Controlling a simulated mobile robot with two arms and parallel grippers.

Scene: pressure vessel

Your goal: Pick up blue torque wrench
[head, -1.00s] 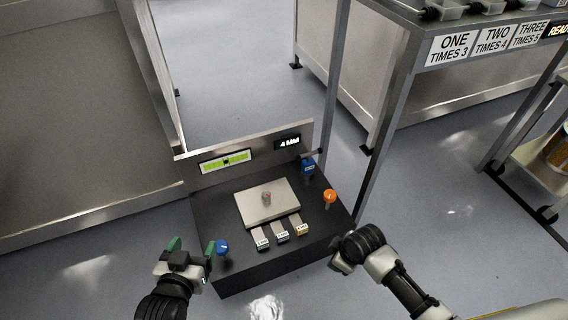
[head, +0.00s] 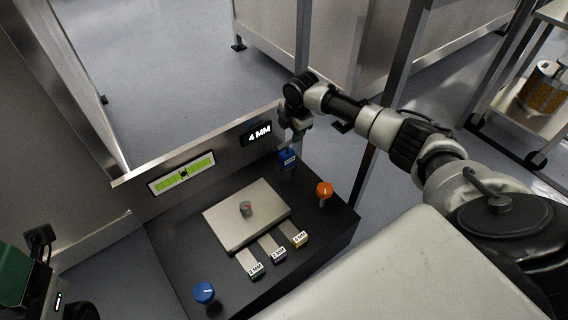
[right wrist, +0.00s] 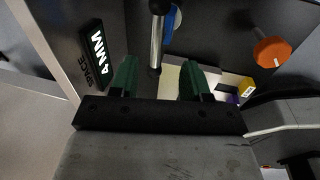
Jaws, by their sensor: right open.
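The blue torque wrench (head: 288,160) stands at the back right corner of the black bench, below the "4 MM" display. Its blue part shows in the head view, while its upper part is hidden by my right gripper (head: 299,132), which is just above it. In the right wrist view, a metal shaft with a dark end and a blue part (right wrist: 173,20) lies just beyond the open green fingers of my right gripper (right wrist: 160,78), near the gap between them. I see no grip on it. My left gripper (head: 20,270) shows only partly at the lower left edge.
The black bench carries a metal plate (head: 228,222) with a small knob, labelled blocks (head: 277,253), an orange knob (head: 324,189) and a blue knob (head: 204,292). The "4 MM" display (head: 257,134) and a green gauge (head: 182,173) are on the back panel. A metal post is close on the right.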

